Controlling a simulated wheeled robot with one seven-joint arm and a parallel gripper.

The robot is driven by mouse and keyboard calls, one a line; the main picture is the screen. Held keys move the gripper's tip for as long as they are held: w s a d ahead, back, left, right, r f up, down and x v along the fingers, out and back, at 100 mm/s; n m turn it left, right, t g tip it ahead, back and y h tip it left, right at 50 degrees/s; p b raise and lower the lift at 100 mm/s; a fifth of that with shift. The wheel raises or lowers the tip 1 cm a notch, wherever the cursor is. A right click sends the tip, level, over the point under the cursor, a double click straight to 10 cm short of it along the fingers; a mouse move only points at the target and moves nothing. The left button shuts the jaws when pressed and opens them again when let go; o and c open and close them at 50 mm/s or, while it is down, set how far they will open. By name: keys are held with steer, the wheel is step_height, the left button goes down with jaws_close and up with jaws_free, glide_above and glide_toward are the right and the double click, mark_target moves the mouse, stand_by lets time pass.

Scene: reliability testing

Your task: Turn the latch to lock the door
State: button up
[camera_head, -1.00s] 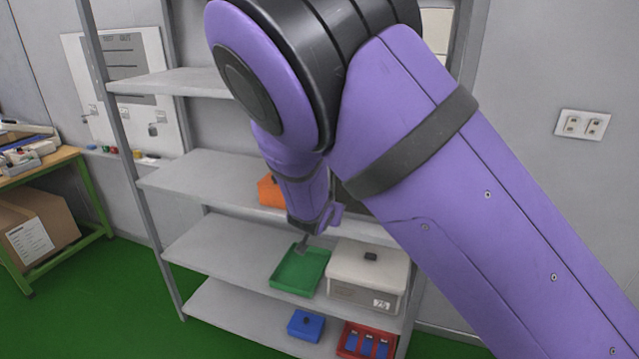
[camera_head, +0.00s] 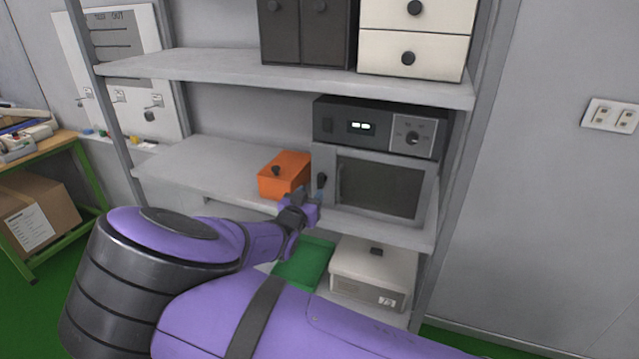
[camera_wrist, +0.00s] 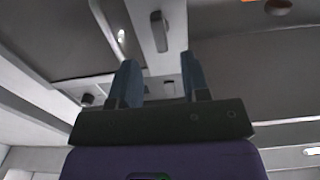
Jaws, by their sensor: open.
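The grey oven-like device has a door (camera_head: 380,187) with a dark window, and the door looks closed. A small dark latch (camera_head: 322,181) sits upright at the door's left edge. In the wrist view the latch (camera_wrist: 159,32) is an oblong bar, ahead of and between the fingertips, with a visible gap to them. My gripper (camera_head: 317,198) is just below and in front of the latch in the head view. In the wrist view my gripper (camera_wrist: 158,75) has two blue fingers apart with nothing between them.
An orange box (camera_head: 284,176) stands on the same shelf, close left of my gripper. A green tray (camera_head: 303,263) and a white lidded box (camera_head: 372,268) are on the shelf below. A control unit (camera_head: 375,127) sits above the door. The shelf's left part is clear.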

mark_target(319, 183)
steer(key=x, duration=0.6)
steer(key=shift+w+d, duration=0.1)
steer(key=shift+w, duration=0.3)
steer(key=shift+c, duration=0.2)
jaws_close()
